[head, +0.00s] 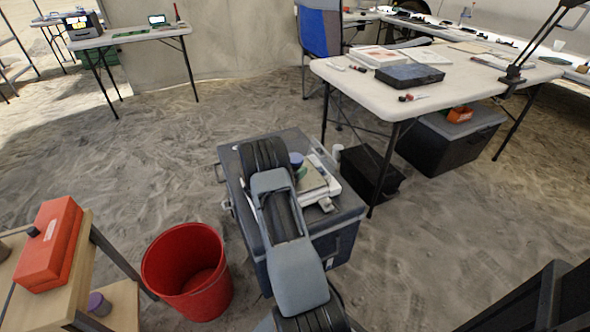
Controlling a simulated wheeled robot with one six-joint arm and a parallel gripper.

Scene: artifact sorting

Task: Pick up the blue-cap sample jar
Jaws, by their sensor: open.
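A small jar with a blue-violet cap (296,159) stands on top of the dark grey case (230,165), just right of my arm's black upper joint. My arm crosses the middle of the case and hides much of its top. My gripper's fingers cannot be made out; they seem to be hidden behind my own arm links. A second jar with a purple cap (98,303) is on the lower shelf of the wooden stand at the bottom left.
A red bucket (187,272) stands on the sand left of the case. A white flat item (325,178) lies on the case's right side. A folding table (456,85) with a black crate (372,175) beneath is close at right. Open sand lies behind left.

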